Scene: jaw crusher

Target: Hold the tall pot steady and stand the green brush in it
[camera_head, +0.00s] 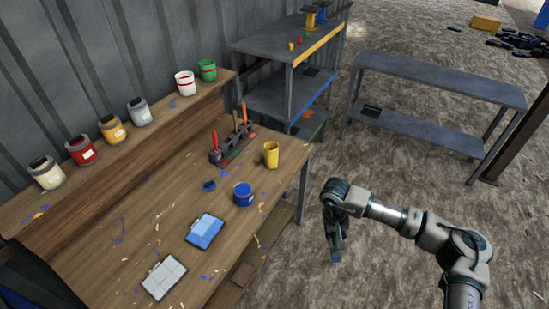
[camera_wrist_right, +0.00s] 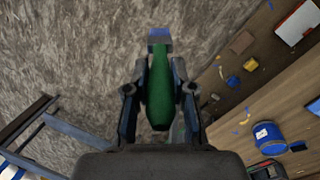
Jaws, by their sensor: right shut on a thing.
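The tall pot is likely the yellow cup (camera_head: 271,154) standing upright near the workbench's right edge in the head view. My right gripper (camera_head: 336,248) hangs over the ground to the right of the bench, apart from the pot. In the right wrist view my right gripper (camera_wrist_right: 158,100) is shut on the green brush (camera_wrist_right: 160,85), whose green handle lies between the fingers. The brush's blue end (camera_wrist_right: 159,37) points away from the palm. My left gripper is not in view.
On the workbench (camera_head: 150,215) are a blue can (camera_head: 243,193), its small dark lid (camera_head: 209,185), a blue tray (camera_head: 204,231), a white tray (camera_head: 164,277) and a tool rack (camera_head: 231,148) behind the yellow cup. Paint cans line the back shelf. A grey table (camera_head: 440,78) stands right.

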